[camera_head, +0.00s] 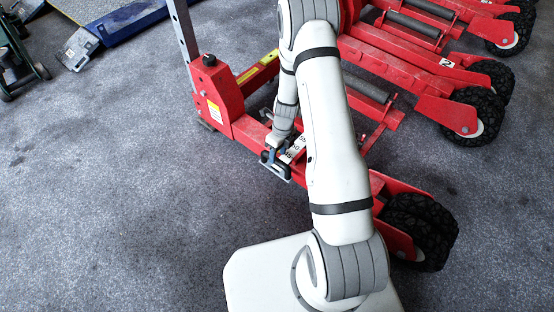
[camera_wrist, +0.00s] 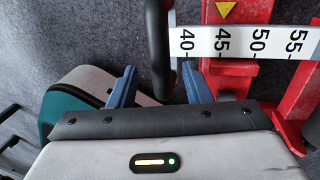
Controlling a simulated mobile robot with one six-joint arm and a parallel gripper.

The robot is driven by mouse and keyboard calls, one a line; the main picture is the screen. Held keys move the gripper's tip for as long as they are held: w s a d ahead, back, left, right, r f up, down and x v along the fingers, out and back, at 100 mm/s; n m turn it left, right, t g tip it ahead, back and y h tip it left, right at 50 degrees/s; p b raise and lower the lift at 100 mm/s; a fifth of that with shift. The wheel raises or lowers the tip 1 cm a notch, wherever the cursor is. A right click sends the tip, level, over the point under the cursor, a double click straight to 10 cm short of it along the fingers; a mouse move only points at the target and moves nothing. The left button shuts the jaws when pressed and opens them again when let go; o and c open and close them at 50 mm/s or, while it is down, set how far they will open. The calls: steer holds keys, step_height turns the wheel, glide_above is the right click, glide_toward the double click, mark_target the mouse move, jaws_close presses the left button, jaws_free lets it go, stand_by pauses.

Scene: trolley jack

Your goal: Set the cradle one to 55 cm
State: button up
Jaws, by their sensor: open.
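The nearest red cradle (camera_head: 225,95) stands in the middle of the head view, partly hidden by my arm. Its own number does not show. A white scale (camera_head: 295,148) lies on it; the wrist view shows the scale (camera_wrist: 245,41) reading 40, 45, 50, 55. A yellow triangle (camera_wrist: 226,9) on a red part points down at about 45. A black handle bar (camera_wrist: 157,45) stands just left of the 40. My gripper (camera_head: 274,162) is low at the cradle; in the wrist view its open blue fingers (camera_wrist: 157,74) are on either side of the bar, not closed on it.
A second red cradle marked 2 (camera_head: 446,63) stands behind to the right, with another beyond it. A black wheel (camera_head: 422,230) is at the near right. A blue ramp-like object (camera_head: 120,20) lies at the upper left. The grey floor (camera_head: 110,200) at left is clear.

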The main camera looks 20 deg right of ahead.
steer(key=shift+s+a+f+b, duration=0.1)
steer(key=shift+f+b, duration=0.1)
steer(key=shift+f, duration=0.45)
steer(key=shift+s+a+f+b, duration=0.1)
steer(key=shift+f+b, duration=0.05)
steer(key=shift+f, duration=0.45)
jaws_close()
